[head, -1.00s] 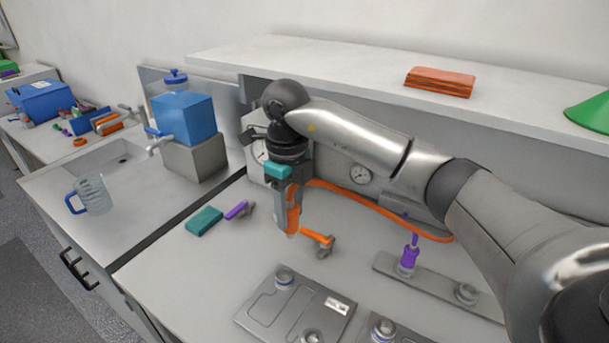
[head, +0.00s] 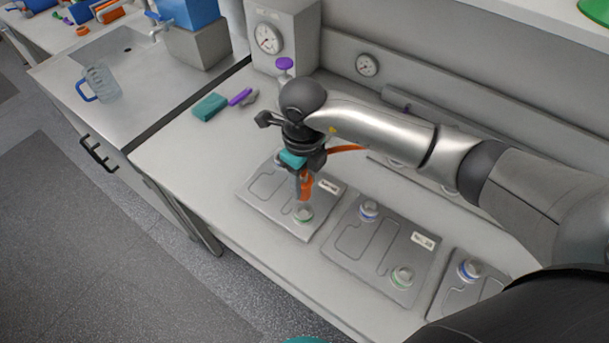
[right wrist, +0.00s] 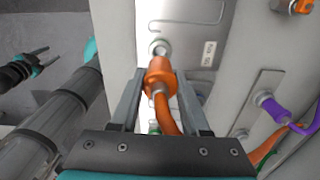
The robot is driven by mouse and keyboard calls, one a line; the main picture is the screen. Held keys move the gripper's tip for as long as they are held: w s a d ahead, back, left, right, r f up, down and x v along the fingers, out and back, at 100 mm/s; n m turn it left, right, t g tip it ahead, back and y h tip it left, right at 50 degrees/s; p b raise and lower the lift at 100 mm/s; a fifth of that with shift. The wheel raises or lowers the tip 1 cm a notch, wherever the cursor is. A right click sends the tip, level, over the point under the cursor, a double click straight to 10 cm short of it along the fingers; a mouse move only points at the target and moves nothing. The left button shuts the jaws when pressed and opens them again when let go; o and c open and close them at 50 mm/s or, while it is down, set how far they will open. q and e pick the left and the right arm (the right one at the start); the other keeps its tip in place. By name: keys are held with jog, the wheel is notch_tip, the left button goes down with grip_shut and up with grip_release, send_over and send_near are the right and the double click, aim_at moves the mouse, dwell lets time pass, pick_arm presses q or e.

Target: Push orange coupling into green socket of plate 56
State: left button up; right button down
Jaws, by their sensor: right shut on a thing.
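I cannot tell whether the coupling's tip touches the socket. The plate's label (head: 329,186) is too small to read. In the right wrist view the coupling (right wrist: 159,78) sits between both fingers, with an orange hose trailing from it.
Other plates (head: 345,240) lie to the right, with blue- and green-ringed sockets. A gauge box (head: 285,35) stands behind. A teal block (head: 210,107) and a purple-handled piece (head: 240,97) lie at the back left. The bench's front edge is close to the plates.

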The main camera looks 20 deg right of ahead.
aim_at(304, 200)
notch_tip(304, 200, down, 4)
jog(key=b, duration=0.2)
jog(key=shift+f+b, duration=0.15)
jog(key=shift+b, duration=0.25)
jog(key=shift+r, duration=0.3)
jog(key=shift+f, duration=0.1)
jog(key=shift+f, duration=0.25)
jog(key=shift+f+b, duration=0.45)
jog(key=shift+b, duration=0.1)
jog(key=shift+f, duration=0.1)
jog(key=shift+f+b, duration=0.35)
jog(key=shift+b, duration=0.05)
jog(key=shift+f+b, duration=0.5)
jog(key=shift+f, duration=0.1)
jog(key=shift+r, duration=0.1)
